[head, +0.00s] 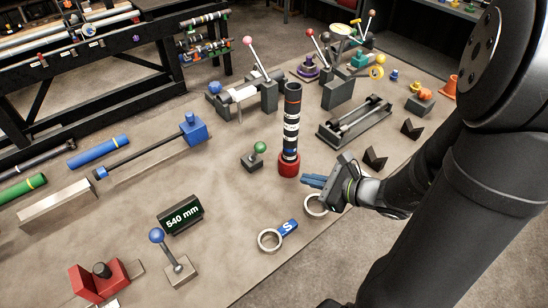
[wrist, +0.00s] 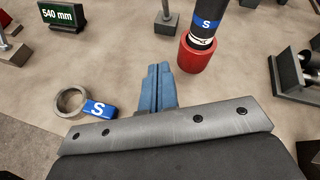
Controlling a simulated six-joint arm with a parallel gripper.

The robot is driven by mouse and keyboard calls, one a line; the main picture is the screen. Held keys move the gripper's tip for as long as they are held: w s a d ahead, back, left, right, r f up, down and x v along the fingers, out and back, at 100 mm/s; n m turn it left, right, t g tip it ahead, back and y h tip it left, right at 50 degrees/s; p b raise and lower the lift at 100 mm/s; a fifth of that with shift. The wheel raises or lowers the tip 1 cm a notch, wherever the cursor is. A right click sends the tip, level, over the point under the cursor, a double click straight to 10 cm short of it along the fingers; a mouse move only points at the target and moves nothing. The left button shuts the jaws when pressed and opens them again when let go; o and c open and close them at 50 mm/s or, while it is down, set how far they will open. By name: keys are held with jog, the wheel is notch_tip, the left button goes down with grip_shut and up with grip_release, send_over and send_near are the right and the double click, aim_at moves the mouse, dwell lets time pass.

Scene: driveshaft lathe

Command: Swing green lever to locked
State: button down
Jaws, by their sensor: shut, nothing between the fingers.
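The green lever (head: 259,149) has a round green knob on a short stem, standing on a small dark base block near the middle of the table. Its stem looks close to upright, and I see no locked mark. In the wrist view a grey base with a post (wrist: 166,20) shows at the top edge, likely this lever with its knob out of frame. My gripper (head: 312,181) has blue fingers, pressed together and empty, to the right of and nearer than the lever, apart from it. The fingers also show in the wrist view (wrist: 158,70).
A tall dark shaft in a red cup (head: 289,165) stands beside the lever, between it and my gripper's side. Metal rings with a blue S tag (head: 288,228) lie in front. A blue-knob lever (head: 157,236) and a 540 mm sign (head: 182,214) stand nearer left.

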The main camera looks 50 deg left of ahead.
jog(key=d+m+y, duration=0.1)
jog(key=m, duration=0.1)
jog(key=s+d+r+m+t+y, duration=0.1)
jog(key=shift+m+t, duration=0.3)
jog(key=shift+m, duration=0.1)
jog(key=shift+s+a, duration=0.1)
jog(key=shift+a, duration=0.05)
send_near(257, 152)
jog(key=f, duration=0.1)
jog(key=w+a+f, duration=0.1)
jog(key=f, duration=0.1)
jog(key=a+f, duration=0.1)
jog(key=f, duration=0.1)
jog(key=shift+w+f, duration=0.2)
jog(key=shift+w, duration=0.15)
jog(key=shift+s+a+r, duration=0.15)
jog(key=shift+a+r, duration=0.4)
jog(key=shift+a, duration=0.3)
jog(key=shift+s+a+r, duration=0.15)
jog(key=shift+a+r, duration=0.35)
jog(key=shift+a, duration=0.35)
